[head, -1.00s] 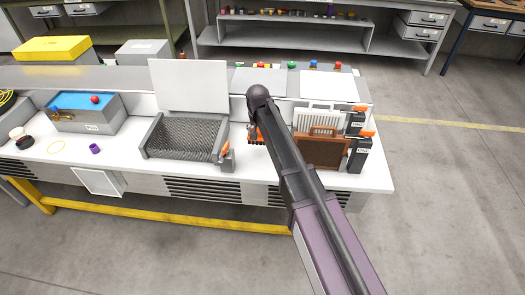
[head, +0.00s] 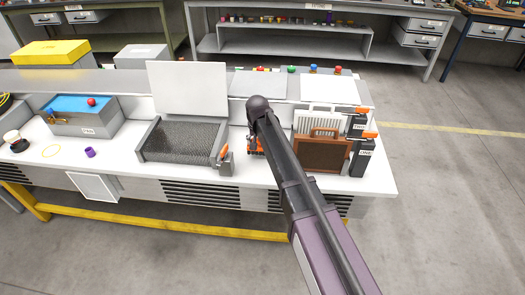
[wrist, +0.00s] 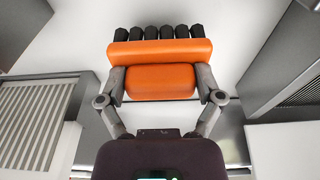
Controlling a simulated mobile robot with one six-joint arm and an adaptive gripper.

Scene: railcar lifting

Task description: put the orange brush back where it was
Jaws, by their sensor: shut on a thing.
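The orange brush (wrist: 160,80) has a thick orange handle, an orange cross bar and a row of black bristle tufts. In the wrist view my gripper (wrist: 160,84) is shut on the handle, one finger on each side, with the tufts pointing away from the palm. In the head view a small part of the brush (head: 256,150) shows beside my arm, over the white bench top between the grey bin and the brown framed panel. My arm hides most of the brush and the gripper there. I cannot tell whether the brush touches the bench.
A grey open bin (head: 180,142) with a raised lid stands left of my arm. A brown framed panel (head: 320,155), a white slatted rack (head: 318,120) and dark holders with orange tops (head: 361,155) stand right. A blue-topped box (head: 85,117) and a purple ring (head: 90,152) are further left.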

